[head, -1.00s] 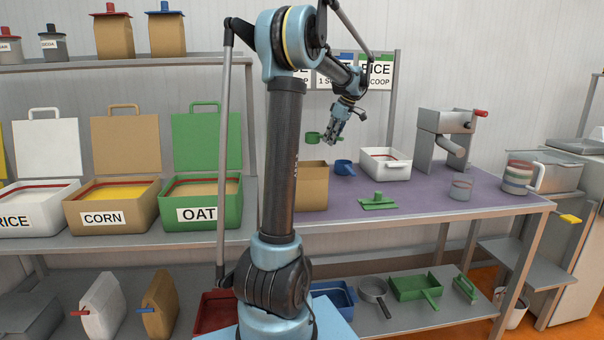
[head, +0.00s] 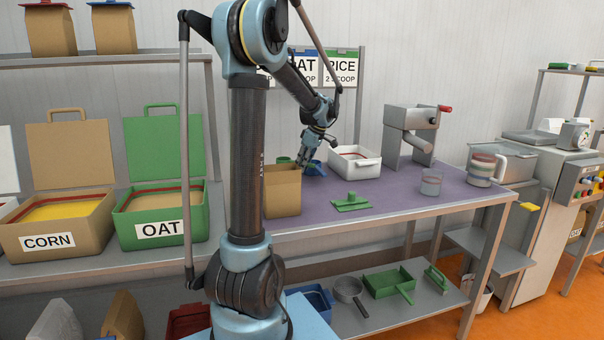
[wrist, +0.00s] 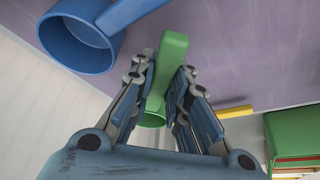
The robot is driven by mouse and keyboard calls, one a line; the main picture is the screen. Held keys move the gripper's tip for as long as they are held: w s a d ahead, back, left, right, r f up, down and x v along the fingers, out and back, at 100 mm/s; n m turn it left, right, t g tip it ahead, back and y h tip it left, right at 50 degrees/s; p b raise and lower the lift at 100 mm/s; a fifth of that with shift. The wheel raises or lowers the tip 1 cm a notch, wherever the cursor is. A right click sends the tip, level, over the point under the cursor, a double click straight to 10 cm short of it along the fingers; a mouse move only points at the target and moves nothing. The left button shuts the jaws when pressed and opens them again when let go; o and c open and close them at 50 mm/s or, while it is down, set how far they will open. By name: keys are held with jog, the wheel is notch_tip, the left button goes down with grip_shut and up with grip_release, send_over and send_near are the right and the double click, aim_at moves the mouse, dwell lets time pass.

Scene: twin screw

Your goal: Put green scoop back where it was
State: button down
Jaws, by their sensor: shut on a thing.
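My gripper (head: 303,168) is low over the purple tabletop (head: 400,188), behind the tan box. It is shut on the green scoop (head: 283,160). In the wrist view the scoop's green handle (wrist: 172,55) lies between the two fingers (wrist: 165,75), and its cup is mostly hidden below them. A blue scoop (head: 317,169) stands on the tabletop just right of my gripper. In the wrist view the blue scoop (wrist: 75,42) is at the upper left, close beside the green one. I cannot tell whether the green scoop touches the table.
A tan box (head: 282,192) stands in front of my gripper. A white bin (head: 355,164) is to the right, and a green flat tool (head: 351,202) lies nearer the front edge. A grinder (head: 412,135) stands further right.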

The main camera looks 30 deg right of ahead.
jog(key=shift+f, duration=1.65)
jog(key=c, duration=1.5)
grip_release()
jog(key=shift+c, duration=0.2)
jog(key=v, duration=1.2)
jog(key=shift+r, duration=0.1)
